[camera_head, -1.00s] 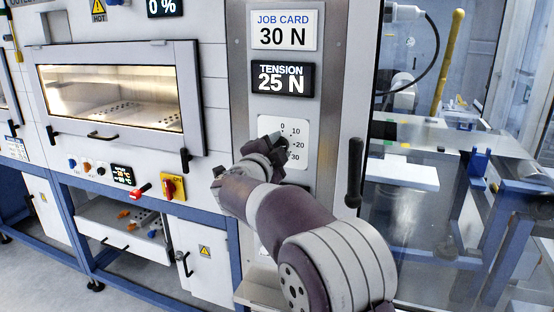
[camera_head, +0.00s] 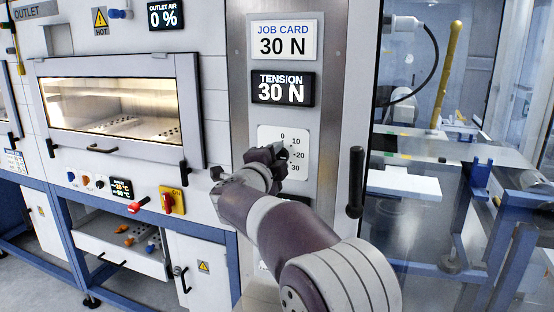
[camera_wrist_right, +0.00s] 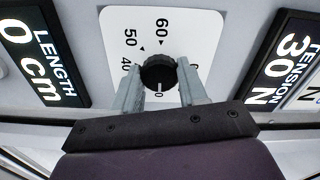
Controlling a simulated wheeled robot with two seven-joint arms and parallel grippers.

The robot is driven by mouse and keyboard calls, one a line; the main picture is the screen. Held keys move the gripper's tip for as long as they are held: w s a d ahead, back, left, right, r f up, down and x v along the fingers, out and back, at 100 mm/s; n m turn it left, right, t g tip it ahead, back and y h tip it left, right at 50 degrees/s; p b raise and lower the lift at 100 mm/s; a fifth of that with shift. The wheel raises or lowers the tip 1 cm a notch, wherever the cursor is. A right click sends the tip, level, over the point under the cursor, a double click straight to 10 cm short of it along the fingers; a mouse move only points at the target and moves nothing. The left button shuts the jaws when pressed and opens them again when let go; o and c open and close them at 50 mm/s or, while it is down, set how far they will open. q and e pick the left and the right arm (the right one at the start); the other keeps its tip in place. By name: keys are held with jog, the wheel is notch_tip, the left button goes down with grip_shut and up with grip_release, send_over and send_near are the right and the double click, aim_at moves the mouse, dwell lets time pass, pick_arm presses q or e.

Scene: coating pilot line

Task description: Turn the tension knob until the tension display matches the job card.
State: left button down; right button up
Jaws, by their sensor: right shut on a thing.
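The job card (camera_head: 283,41) reads 30 N. Below it the tension display (camera_head: 282,88) reads 30 N, and it shows sideways in the right wrist view (camera_wrist_right: 287,68). The white tension dial plate (camera_head: 297,137) carries a scale; 0, 10, 20 and 30 show in the head view. My right gripper (camera_head: 276,163) is at the plate and hides the knob there. In the right wrist view the black ribbed tension knob (camera_wrist_right: 159,71) sits between the two grey fingers, which are shut on it. My left gripper is not in view.
A black vertical handle (camera_head: 356,182) stands right of the panel, close to my right arm. An oven window (camera_head: 110,105) and a red-yellow switch (camera_head: 172,200) are at left. In the wrist view a length display (camera_wrist_right: 40,55) reads 0 cm.

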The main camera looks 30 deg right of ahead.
jog(key=o, duration=1.1)
jog(key=shift+c, duration=0.2)
jog(key=b+v, duration=0.2)
jog(key=v, duration=1)
jog(key=shift+s+a+b, duration=0.15)
jog(key=shift+a+b, duration=0.1)
jog(key=shift+b, duration=0.1)
